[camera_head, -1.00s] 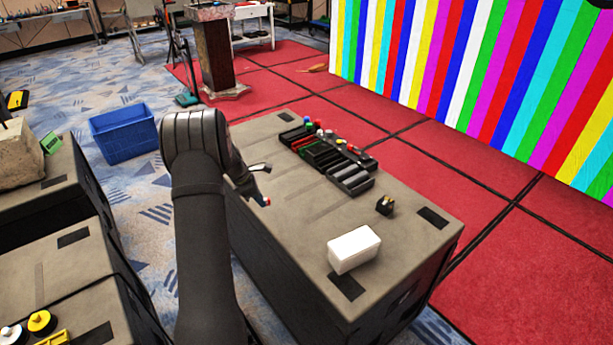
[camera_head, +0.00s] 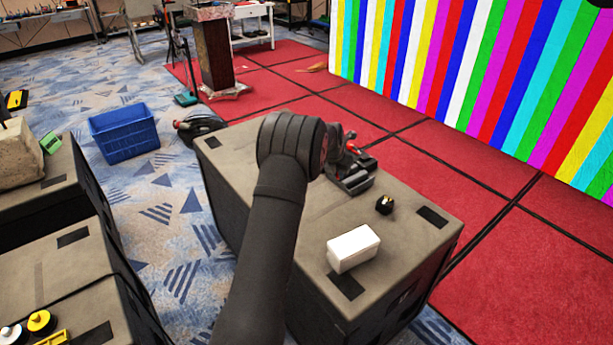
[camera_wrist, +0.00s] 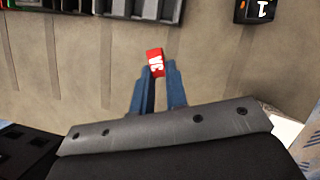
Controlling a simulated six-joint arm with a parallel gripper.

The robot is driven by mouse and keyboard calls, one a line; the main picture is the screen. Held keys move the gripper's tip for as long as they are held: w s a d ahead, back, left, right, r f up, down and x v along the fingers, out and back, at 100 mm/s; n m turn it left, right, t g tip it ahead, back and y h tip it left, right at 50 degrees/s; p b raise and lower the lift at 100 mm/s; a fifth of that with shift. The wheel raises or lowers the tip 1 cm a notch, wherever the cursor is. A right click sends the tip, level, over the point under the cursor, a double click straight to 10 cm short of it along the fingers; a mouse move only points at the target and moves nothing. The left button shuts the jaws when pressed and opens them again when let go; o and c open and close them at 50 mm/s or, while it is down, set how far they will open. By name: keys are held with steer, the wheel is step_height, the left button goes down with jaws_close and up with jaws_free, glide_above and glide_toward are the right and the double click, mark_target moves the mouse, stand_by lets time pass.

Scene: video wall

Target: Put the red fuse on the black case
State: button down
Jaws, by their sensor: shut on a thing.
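The red fuse (camera_wrist: 155,63), with white lettering, is between the blue fingertips of my gripper (camera_wrist: 156,72) in the wrist view. My gripper is shut on it. Behind it lies the grey-brown top of the black case, which is bare there; I cannot tell how high the fuse is above it. The black case (camera_head: 405,242) stands at the middle right in the head view, with dark sides. There my arm hides the fuse and fingertips.
A black sectioned tray (camera_head: 353,184) lies on the case, partly behind my arm. A blue crate (camera_head: 125,132) is on the floor. The case top around the small block is clear.

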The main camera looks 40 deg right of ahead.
steer(key=w+f, duration=0.2)
steer(key=w, duration=0.1)
steer(key=w+a+f, duration=0.1)
steer(key=w+f, duration=0.1)
steer(key=w, duration=0.2)
steer(key=w+a+f, duration=0.1)
steer(key=w+f, duration=0.2)
steer(key=w, duration=0.1)
steer(key=shift+a, duration=0.25)
steer(key=shift+f, duration=1.9)
steer(key=shift+f, duration=0.1)
steer(key=c, duration=1.7)
jaws_free()
steer(key=shift+f, duration=0.1)
steer(key=shift+c, duration=0.2)
steer(key=o, duration=0.3)
steer(key=v, duration=1.1)
steer(key=shift+o, duration=0.6)
steer(key=shift+a+r, duration=0.2)
steer(key=shift+r, duration=0.45)
